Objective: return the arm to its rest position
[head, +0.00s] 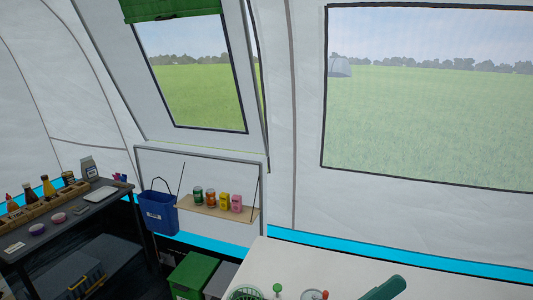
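My arm and my gripper do not show clearly anywhere in the head view. Whether the gripper is open or shut, and whether it holds anything, cannot be seen. No other object is named by the task.
A white counter (310,258) fills the lower right, with a green basket (246,293) and a dark green object (384,289) at the frame's bottom edge. A dark table (90,212) with bottles stands left. A small shelf (217,211) holds jars and boxes beside a blue bin (159,212).

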